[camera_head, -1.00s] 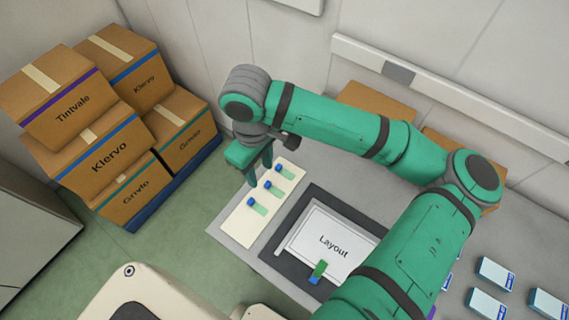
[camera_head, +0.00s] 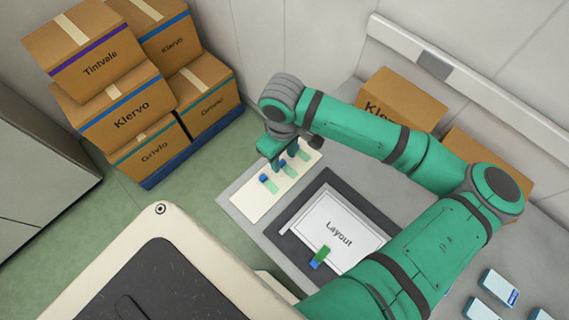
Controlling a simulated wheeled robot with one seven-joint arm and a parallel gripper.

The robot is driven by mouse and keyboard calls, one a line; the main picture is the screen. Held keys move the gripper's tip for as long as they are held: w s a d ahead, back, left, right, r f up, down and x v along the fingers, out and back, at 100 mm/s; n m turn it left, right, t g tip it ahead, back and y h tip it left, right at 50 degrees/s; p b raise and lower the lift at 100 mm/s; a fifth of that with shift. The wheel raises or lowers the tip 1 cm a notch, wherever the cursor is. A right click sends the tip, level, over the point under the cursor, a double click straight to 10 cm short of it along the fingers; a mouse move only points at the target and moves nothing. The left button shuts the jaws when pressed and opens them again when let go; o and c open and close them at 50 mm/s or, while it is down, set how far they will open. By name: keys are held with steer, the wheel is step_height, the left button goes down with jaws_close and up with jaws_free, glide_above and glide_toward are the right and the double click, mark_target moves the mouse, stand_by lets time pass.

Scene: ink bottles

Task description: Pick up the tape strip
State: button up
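Several short pale-green strips with blue ends lie in a row on a cream board (camera_head: 247,203). The front strip (camera_head: 271,186) is clear in view; the middle strip (camera_head: 288,171) and back strip (camera_head: 304,155) are partly hidden by my gripper. A darker green strip with a blue end (camera_head: 321,256) lies on the white Layout sheet (camera_head: 345,225). I cannot tell which one is the tape strip. My gripper (camera_head: 284,163) points down over the board, close to the middle strip. Its fingers look apart, with nothing visibly held; contact cannot be made out.
A dark mat (camera_head: 322,186) frames the sheet on the grey table (camera_head: 345,165). Stacked cartons (camera_head: 130,110) stand on a blue base at left. More cartons (camera_head: 405,100) stand behind my arm. Small white-blue boxes (camera_head: 499,288) lie at right.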

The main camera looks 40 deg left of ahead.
steer(key=shift+f, duration=0.95)
steer(key=c, duration=0.8)
steer(key=shift+r, duration=0.2)
